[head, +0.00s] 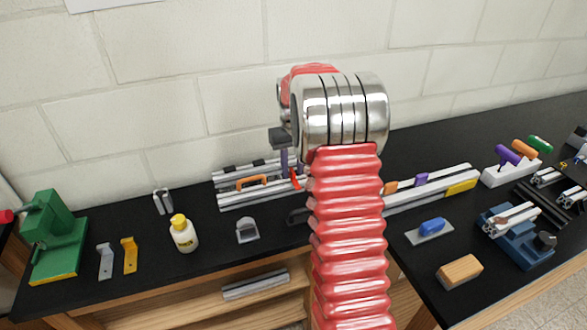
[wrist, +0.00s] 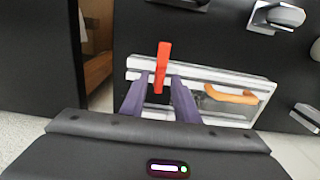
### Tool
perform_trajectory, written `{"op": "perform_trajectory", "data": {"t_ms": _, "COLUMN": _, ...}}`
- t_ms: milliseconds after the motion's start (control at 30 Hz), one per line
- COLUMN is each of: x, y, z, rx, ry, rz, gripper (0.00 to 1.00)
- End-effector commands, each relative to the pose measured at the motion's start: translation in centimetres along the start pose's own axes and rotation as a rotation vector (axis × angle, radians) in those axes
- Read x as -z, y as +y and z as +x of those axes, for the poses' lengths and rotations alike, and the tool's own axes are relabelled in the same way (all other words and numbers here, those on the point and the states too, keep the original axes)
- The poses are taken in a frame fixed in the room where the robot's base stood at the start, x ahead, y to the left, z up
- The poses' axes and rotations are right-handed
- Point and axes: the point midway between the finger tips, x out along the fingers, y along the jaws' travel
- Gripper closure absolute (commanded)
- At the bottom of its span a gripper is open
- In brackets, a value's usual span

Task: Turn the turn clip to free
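The turn clip is a small red lever (wrist: 161,62) on the silver extrusion frame (wrist: 222,76). In the wrist view it stands across the frame's rail, its red end reaching past the rail's edge. It also shows in the head view as a red sliver (head: 295,179) beside my arm. My gripper (wrist: 160,79) has two purple fingers, spread apart on either side of the clip. Gaps show between fingers and clip; contact is not clear. In the head view only part of my gripper (head: 284,160) shows. An orange handle (wrist: 231,95) is on the frame. My arm hides the frame's right part.
To the right are a blue fixture (head: 518,238) and a wooden block (head: 460,271). The wall is close behind the bench.

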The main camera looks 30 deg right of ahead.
Motion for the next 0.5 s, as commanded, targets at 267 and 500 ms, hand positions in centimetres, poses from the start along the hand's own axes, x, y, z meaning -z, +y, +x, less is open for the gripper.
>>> {"op": "perform_trajectory", "data": {"t_ms": 267, "x": 0.1, "y": 0.1, "z": -0.8, "rx": -0.001, "ry": 0.003, "rz": 0.001, "gripper": 0.72}}
{"op": "perform_trajectory", "data": {"t_ms": 500, "x": 0.1, "y": 0.1, "z": -4.1, "rx": -0.002, "ry": 0.006, "rz": 0.0, "gripper": 0.72}}
